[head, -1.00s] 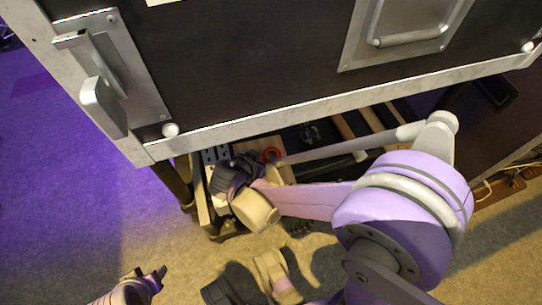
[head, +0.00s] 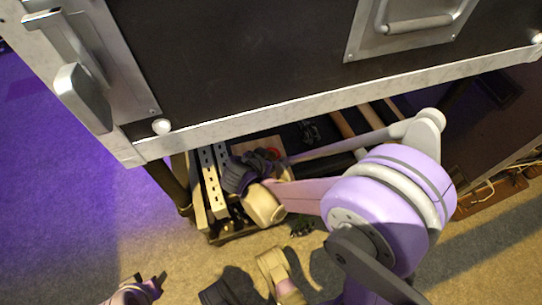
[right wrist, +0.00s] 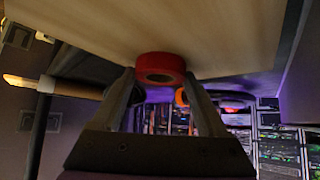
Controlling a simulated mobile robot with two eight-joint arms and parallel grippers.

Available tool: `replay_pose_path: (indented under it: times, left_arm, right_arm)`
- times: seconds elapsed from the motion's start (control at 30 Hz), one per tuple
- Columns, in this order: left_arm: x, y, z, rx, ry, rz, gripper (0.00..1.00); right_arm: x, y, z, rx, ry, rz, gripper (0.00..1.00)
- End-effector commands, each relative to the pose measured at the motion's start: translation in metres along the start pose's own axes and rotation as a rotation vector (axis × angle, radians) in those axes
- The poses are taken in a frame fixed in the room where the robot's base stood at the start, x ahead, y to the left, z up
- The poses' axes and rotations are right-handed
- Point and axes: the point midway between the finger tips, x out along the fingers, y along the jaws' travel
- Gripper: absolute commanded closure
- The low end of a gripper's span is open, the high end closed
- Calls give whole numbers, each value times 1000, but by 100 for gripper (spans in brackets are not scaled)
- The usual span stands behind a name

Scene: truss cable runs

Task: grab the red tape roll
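The red tape roll (right wrist: 160,66) rests against a pale wooden board in the right wrist view, its hole facing the camera. In the head view only a small red part of the roll (head: 273,153) shows, beside my right gripper (head: 266,158), under the black case. In the right wrist view the fingers of my right gripper (right wrist: 160,76) are apart, one tip at each side of the roll. Whether they touch it I cannot tell. My left gripper (head: 149,279) is open and empty, low at the left above the carpet.
The black case (head: 240,60) with a pale metal edge (head: 300,112) overhangs the work spot. Perforated metal strips (head: 210,175) lie left of the gripper. An orange ring (right wrist: 181,97) shows behind the roll. Wooden bars (head: 343,124) lie to the right.

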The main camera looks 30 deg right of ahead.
Motion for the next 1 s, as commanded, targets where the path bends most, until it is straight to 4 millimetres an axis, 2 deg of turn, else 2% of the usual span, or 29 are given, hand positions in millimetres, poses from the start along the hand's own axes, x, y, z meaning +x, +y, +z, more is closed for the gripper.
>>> replay_pose_path:
  times: [0.03, 0.17, 0.47, 0.8, 0.9, 1.0]
  left_arm:
    - [0, 0, 0, 0, 0, 0, 50]
    - [0, 0, 0, 0, 0, 0, 50]
    - [-4, 0, -1, 0, 1, 0, 50]
    - [-34, 0, -8, 0, 10, 0, 50]
    - [-41, 0, -10, 0, 12, 0, 50]
    - [-44, 0, -11, 0, 13, 0, 50]
  right_arm:
    - [0, 0, 0, 0, 0, 0, 56]
    - [0, 0, 0, 0, 0, 0, 78]
    - [-5, 0, -5, 0, 0, 0, 78]
    - [-52, 0, -52, 1, 1, -1, 78]
    - [-63, 0, -62, -1, 1, -3, 78]
    - [-68, -4, -64, -34, 0, -36, 78]
